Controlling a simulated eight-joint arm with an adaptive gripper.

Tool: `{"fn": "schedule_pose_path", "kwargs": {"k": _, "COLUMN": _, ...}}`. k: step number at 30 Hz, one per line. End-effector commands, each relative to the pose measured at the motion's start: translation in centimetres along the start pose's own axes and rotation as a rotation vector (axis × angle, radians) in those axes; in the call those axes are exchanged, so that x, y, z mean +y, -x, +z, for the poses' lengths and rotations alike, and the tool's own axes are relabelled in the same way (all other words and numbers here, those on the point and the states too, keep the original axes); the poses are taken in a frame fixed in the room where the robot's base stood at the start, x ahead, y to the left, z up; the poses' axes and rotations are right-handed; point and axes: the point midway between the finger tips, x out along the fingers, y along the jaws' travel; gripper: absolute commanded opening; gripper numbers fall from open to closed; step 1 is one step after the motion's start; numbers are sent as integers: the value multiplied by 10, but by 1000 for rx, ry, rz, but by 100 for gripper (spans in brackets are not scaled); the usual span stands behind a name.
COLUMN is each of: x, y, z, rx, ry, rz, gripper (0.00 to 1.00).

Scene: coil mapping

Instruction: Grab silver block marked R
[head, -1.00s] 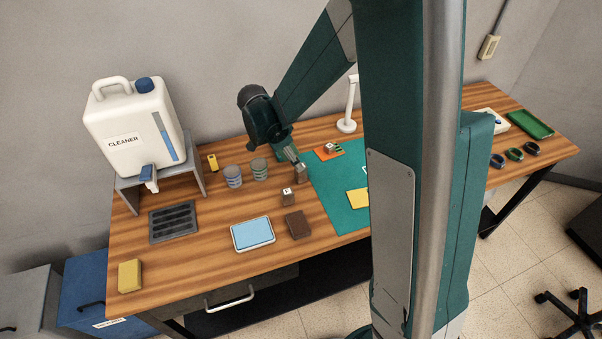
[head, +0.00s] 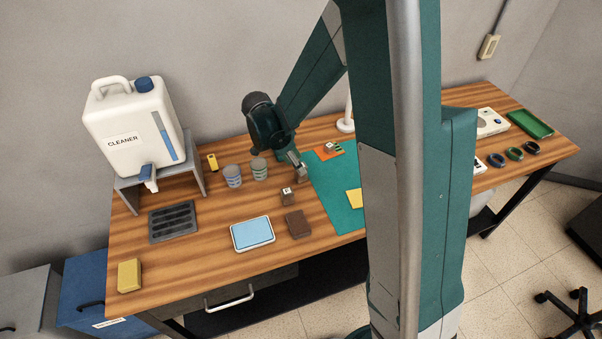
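My gripper (head: 298,168) is low over the table, pointing down at a small grey-brown block (head: 301,176). Its fingertips are at or just above this block, and I cannot tell whether they touch it or are shut on it. A second small block with a pale marked top (head: 287,195) stands just in front and to the left. A third small block (head: 329,147) sits on an orange card at the back. The marks are too small to read, so I cannot tell which block bears the R.
A dark brown block (head: 298,224) and a blue-topped tray (head: 252,233) lie in front. Two striped cups (head: 232,176) (head: 259,169) stand left of my gripper. A green mat (head: 335,200) lies to the right, partly hidden by my arm. A cleaner jug (head: 135,125) stands at the left.

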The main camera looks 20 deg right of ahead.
Motion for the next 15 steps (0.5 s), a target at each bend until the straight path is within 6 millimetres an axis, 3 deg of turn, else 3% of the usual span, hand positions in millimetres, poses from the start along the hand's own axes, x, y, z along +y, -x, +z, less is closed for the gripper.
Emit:
{"fn": "schedule_pose_path", "kwargs": {"k": 8, "x": 0, "y": -2, "z": 0, "rx": 0, "ry": 0, "rz": 0, "gripper": 38}}
{"fn": "schedule_pose_path", "kwargs": {"k": 15, "x": 0, "y": -19, "z": 1, "rx": 0, "ry": -1, "rz": 0, "gripper": 38}}
